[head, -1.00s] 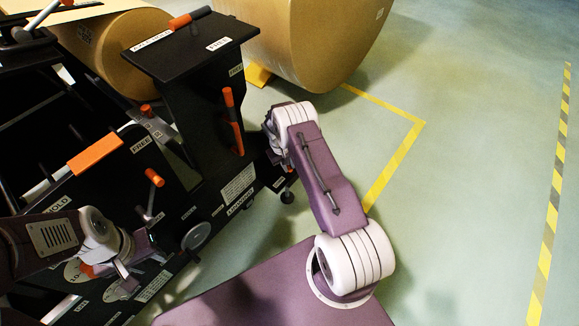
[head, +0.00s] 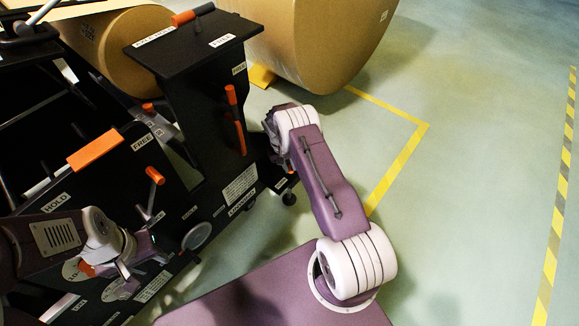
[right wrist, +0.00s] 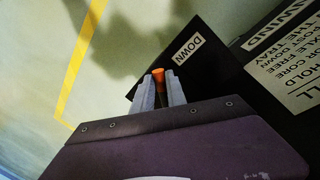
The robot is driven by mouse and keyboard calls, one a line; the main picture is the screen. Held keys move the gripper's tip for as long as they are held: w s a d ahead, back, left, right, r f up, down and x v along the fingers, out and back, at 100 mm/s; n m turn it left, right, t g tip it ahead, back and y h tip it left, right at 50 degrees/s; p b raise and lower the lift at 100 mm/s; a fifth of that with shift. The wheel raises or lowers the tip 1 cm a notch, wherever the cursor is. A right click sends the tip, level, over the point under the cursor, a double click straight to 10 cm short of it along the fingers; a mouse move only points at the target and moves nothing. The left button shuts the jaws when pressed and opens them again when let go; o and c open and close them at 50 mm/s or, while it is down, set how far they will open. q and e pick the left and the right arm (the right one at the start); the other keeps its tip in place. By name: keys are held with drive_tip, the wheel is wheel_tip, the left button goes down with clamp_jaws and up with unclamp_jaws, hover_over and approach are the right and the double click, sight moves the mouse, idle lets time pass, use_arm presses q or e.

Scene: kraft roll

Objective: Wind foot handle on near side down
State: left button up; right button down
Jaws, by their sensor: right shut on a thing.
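In the right wrist view, the foot handle with an orange grip (right wrist: 158,76) stands beside a black plate labelled DOWN (right wrist: 188,46). My right gripper (right wrist: 160,93) is shut on it, one grey finger on each side. Most of the handle below the orange end is hidden between the fingers. In the head view, my right arm hides this handle and the gripper's jaws at the low end of the black stand (head: 228,125). My left gripper (head: 128,275) is low at the left, near a round dial on the black frame; its fingers are too small to read.
Several other orange-handled levers (head: 154,177) stick out of the black frame. The green floor (head: 475,190) at the right is clear, with yellow tape lines.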

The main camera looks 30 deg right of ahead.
sight(289, 168)
drive_tip(key=c, duration=1.3)
unclamp_jaws()
drive_tip(key=shift+c, duration=0.2)
drive_tip(key=shift+r, duration=0.1)
wheel_tip(289, 168, up, 4)
drive_tip(key=p, duration=0.3)
drive_tip(key=shift+r, duration=0.2)
drive_tip(key=s+d+r+p, duration=0.5)
drive_tip(key=s+r, duration=0.1)
drive_tip(key=s, duration=0.4)
drive_tip(key=shift+d+r, duration=0.15)
drive_tip(key=shift+d, duration=0.1)
drive_tip(key=shift+s, duration=0.1)
